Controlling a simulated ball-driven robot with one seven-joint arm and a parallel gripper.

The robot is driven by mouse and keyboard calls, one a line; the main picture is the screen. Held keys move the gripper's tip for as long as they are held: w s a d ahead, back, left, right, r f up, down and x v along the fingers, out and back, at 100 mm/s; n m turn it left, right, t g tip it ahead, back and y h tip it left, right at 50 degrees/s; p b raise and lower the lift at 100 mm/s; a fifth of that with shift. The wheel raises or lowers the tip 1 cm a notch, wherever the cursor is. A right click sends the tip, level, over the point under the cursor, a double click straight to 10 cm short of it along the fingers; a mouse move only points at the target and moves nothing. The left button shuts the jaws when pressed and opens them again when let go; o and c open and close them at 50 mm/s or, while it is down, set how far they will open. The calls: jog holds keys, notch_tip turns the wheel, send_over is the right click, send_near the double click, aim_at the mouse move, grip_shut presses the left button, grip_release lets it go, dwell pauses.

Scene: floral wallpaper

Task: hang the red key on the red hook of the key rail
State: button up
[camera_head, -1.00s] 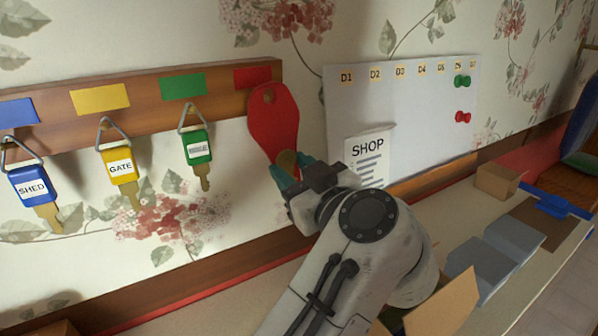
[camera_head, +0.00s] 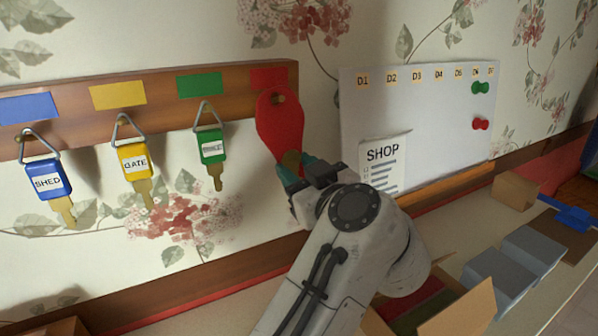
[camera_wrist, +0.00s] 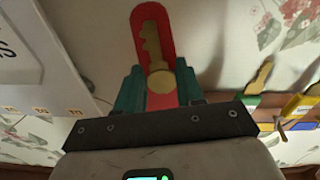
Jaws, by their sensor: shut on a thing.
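The red key has a large red teardrop tag (camera_head: 278,125) with a hole near its top and a brass key part (camera_wrist: 153,45) lying along it. My gripper (camera_head: 296,172) is shut on its lower end, with teal fingertips either side of the round brass part in the wrist view (camera_wrist: 161,82). The tag stands upright in front of the wooden key rail (camera_head: 158,122), just below the red label (camera_head: 266,77). A brownish spot shows in the hole; I cannot tell whether the hook passes through it. The tag hides the red hook.
Blue (camera_head: 44,180), yellow (camera_head: 135,163) and green (camera_head: 211,146) keys hang on the rail to the left. A white board (camera_head: 410,115) with a SHOP note (camera_head: 383,162) is to the right. Open boxes (camera_head: 455,310) and grey blocks (camera_head: 497,272) stand on the counter below.

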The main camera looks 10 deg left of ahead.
dwell(0.4)
jog(key=o, duration=1.1)
